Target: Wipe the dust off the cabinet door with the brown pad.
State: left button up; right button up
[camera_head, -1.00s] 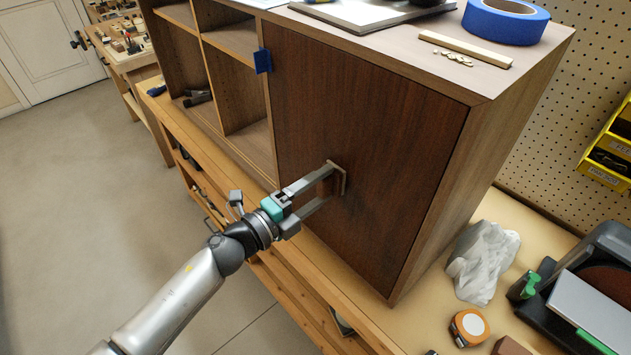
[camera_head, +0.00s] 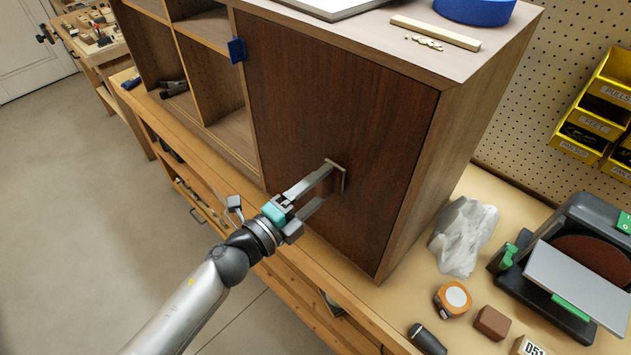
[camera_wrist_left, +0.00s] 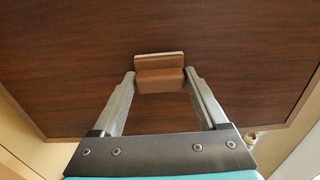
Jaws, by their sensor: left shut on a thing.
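The cabinet door (camera_head: 330,95) is a dark brown wood panel on the front of the cabinet. My left gripper (camera_head: 329,181) is shut on the brown pad (camera_head: 338,176) at the lower middle of the door. In the left wrist view the pad (camera_wrist_left: 160,76) sits between the two fingertips (camera_wrist_left: 160,84), its pale far edge against or very near the door (camera_wrist_left: 75,55); I cannot tell if it touches. No clear dust shows on the visible part of the door. My right gripper is not in view.
A blue tape tab (camera_head: 237,50) sticks at the door's upper left edge. Open shelves (camera_head: 215,80) stand left of the door. On the bench at right are a crumpled whitish rag or bag (camera_head: 463,238), a tape measure (camera_head: 453,299), a brown block (camera_head: 492,322) and a sander (camera_head: 575,265).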

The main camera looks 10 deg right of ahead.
pick_arm(q)
jog(key=shift+s+d, duration=0.75)
jog(key=shift+s, duration=0.2)
jog(key=shift+p, duration=0.3)
jog(key=shift+a, duration=0.1)
jog(key=shift+w+a+b, duration=0.25)
jog(key=shift+w+a, duration=0.55)
jog(key=shift+w, duration=0.25)
jog(key=shift+w+a+b, duration=0.25)
jog(key=shift+w+a, duration=0.55)
jog(key=shift+w, duration=0.25)
jog(key=shift+w+a+b, duration=0.4)
jog(key=shift+w+a, duration=0.3)
jog(key=shift+w, duration=0.35)
jog(key=shift+w+a+b, duration=0.4)
jog(key=shift+w+a, duration=0.3)
jog(key=shift+w, duration=0.35)
jog(key=shift+w+a+b, duration=0.5)
jog(key=shift+w+a, duration=0.25)
jog(key=shift+w, duration=0.2)
jog(key=shift+w+a+b, duration=0.65)
jog(key=shift+w, duration=0.35)
